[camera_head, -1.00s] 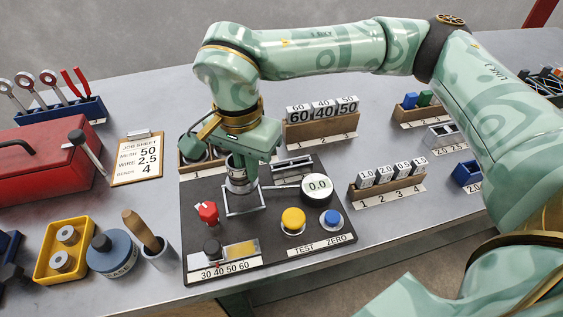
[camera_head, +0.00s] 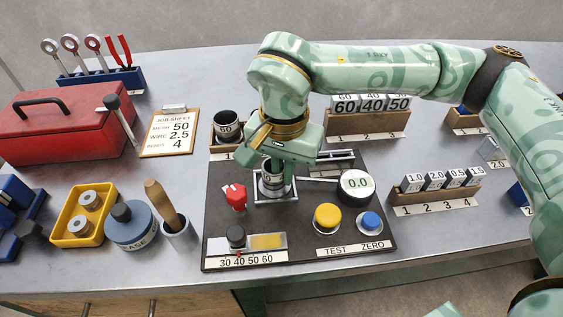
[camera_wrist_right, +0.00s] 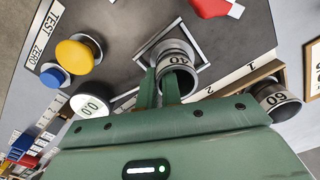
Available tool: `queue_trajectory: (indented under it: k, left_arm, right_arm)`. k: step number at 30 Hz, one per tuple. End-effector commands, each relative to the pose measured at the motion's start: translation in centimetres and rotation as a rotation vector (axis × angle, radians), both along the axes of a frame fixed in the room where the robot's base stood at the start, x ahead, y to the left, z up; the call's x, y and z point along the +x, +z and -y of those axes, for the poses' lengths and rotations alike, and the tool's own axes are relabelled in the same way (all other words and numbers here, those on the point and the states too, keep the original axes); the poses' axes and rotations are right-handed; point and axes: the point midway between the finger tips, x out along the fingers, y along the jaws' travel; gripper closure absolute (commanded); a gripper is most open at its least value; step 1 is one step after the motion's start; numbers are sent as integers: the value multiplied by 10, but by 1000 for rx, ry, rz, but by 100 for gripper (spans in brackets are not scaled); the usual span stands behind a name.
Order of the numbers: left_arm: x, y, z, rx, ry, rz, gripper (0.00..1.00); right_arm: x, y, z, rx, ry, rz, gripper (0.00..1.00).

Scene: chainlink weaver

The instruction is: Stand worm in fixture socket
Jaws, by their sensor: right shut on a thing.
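The worm (camera_head: 269,184) is a dark-and-silver cylinder with a number on its pale band. It stands upright within the square metal frame of the fixture socket (camera_head: 291,192). In the right wrist view the worm (camera_wrist_right: 176,61) shows its open dark top, inside the outline of the frame (camera_wrist_right: 204,50). My right gripper (camera_head: 277,170) is shut on the worm's wall from above, and its two fingers (camera_wrist_right: 161,88) reach the rim. Whether the worm's base rests on the socket floor is hidden. My left gripper is not in view.
A second worm marked 60 (camera_head: 227,125) stands in a wooden rack left of my gripper. A red knob (camera_head: 235,196), a round gauge (camera_head: 357,186), a yellow button (camera_head: 327,217) and a blue button (camera_head: 370,221) surround the socket. Number blocks (camera_head: 371,104) stand behind.

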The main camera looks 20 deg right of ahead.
Motion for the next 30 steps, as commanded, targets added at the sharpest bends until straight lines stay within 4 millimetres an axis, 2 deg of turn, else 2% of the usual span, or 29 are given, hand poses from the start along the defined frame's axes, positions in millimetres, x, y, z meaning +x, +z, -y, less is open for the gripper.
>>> queue_trajectory:
  k: [8,12,21,26,30]
  left_arm:
    - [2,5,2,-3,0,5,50]
    - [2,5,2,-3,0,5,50]
    - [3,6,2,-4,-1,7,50]
    - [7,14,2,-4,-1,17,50]
    - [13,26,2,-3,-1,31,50]
  right_arm:
    - [0,3,0,2,0,3,100]
    - [0,3,0,1,-1,2,68]
    - [0,5,0,0,-1,1,68]
    - [1,31,0,0,-2,7,68]
    - [0,70,0,1,-2,11,68]
